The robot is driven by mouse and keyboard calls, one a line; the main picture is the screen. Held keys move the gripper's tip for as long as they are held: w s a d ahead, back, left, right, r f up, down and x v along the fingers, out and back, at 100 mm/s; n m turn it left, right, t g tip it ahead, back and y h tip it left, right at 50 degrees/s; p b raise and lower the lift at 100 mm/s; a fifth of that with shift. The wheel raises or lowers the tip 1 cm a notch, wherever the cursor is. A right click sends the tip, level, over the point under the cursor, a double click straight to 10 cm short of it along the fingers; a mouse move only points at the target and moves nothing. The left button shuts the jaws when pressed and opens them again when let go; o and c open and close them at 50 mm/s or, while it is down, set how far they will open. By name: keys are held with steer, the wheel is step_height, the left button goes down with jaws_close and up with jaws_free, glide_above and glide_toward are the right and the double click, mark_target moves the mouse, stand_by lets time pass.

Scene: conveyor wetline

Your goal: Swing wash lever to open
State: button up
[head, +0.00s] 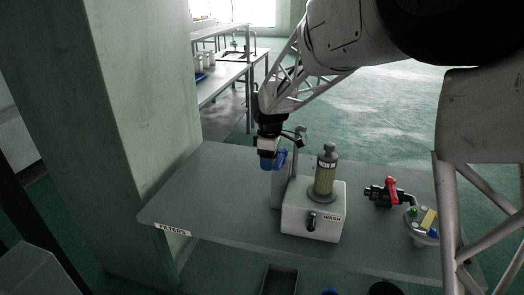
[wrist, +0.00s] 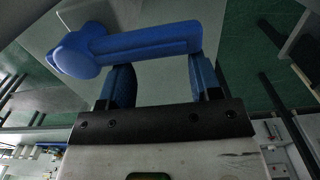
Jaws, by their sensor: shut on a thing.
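The blue wash lever (wrist: 150,44) shows in the wrist view as a straight bar with a round hub at its left end. My gripper (wrist: 160,68) has its two blue fingers apart along the bar, with their tips at it, and is shut on the lever. In the head view my gripper (head: 272,161) points down beside a pale upright post, to the left of the white box (head: 299,221) marked WASH. The lever cannot be told clearly from my blue fingers there.
A yellowish filter cylinder (head: 325,175) stands on the white box, close to the right of my gripper. A red-handled valve (head: 391,188) and a round bowl (head: 425,239) with coloured items are farther right. The left part of the grey table (head: 200,190) is clear.

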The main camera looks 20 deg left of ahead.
steer(key=shift+d, duration=0.35)
step_height(320, 180, up, 7)
steer(key=shift+a, duration=0.2)
stand_by(0.6)
steer(key=shift+s, duration=0.1)
